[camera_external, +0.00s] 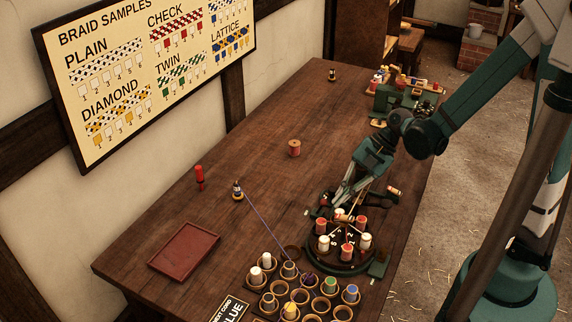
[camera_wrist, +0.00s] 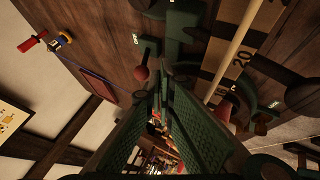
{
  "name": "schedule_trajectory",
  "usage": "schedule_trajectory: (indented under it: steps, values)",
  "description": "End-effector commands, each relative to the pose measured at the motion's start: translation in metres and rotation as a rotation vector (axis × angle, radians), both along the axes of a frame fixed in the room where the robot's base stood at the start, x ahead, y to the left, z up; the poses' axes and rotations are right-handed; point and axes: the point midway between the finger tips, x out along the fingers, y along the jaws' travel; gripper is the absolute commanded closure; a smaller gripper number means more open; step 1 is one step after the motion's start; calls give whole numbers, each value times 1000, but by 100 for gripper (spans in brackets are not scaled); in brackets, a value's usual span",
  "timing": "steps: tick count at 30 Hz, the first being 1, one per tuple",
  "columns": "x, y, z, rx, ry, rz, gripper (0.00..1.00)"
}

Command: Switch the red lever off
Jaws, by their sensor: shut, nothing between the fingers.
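My gripper (camera_external: 330,203) is low over the table, beside the round dark braiding stand (camera_external: 340,262) with red and white bobbins. In the wrist view my gripper's (camera_wrist: 165,76) green-padded fingers come together at the tips, with nothing between them. A dull red knob (camera_wrist: 142,74) on a dark stem, by a green block with a small white label, is just beside the fingertips; the label seems to read OFF. Whether the fingers touch the knob I cannot tell. In the external view the lever is mostly hidden by my gripper.
Several cups of bobbins (camera_external: 290,312) fill the front.

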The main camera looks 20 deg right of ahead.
Motion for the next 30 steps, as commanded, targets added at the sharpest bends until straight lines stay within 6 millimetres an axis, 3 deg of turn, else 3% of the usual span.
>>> schedule_trajectory:
  steps: [30]
  values:
    - [3,8,-2,-40,40,0,100]
